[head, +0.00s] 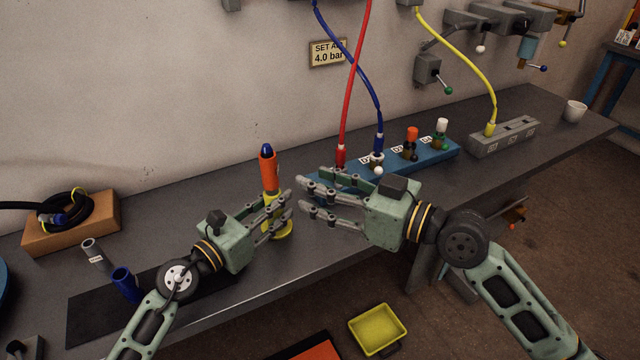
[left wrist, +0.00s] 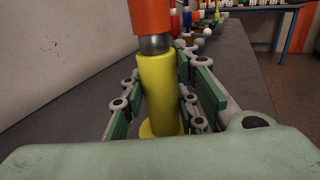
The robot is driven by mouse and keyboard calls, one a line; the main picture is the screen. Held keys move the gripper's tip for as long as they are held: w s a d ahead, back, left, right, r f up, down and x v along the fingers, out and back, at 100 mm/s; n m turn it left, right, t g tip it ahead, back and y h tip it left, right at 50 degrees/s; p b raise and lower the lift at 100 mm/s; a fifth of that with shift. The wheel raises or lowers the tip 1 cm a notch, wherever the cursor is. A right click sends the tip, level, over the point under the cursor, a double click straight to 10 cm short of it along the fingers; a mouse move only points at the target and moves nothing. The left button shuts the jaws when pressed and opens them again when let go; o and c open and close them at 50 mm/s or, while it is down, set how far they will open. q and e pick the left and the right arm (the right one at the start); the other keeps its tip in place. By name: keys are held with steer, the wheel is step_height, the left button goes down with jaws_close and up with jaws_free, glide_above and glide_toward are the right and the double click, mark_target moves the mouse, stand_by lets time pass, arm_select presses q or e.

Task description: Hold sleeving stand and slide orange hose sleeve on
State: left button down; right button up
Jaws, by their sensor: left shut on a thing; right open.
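The sleeving stand (head: 281,228) is yellow with a round base and stands upright on the bench. My left gripper (head: 280,215) is shut around its yellow post, which also shows between the fingers in the left wrist view (left wrist: 158,90). The orange hose sleeve (head: 269,175) sits upright above the post, around a hose end with a dark blue tip (head: 266,151). In the left wrist view a grey metal band shows between the orange sleeve (left wrist: 150,15) and the yellow post. My right gripper (head: 303,198) is open and empty, just right of the stand, its fingers pointing left.
A blue manifold block (head: 440,156) with red and blue hoses stands behind my right gripper. A grey block (head: 505,138) holds a yellow hose. Grey and blue sleeves (head: 124,284) stand at left near a coiled hose on a box (head: 105,215). A yellow bin (head: 378,328) is below.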

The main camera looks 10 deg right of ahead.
arm_select(q)
steer(key=c, duration=1.3)
jaws_free()
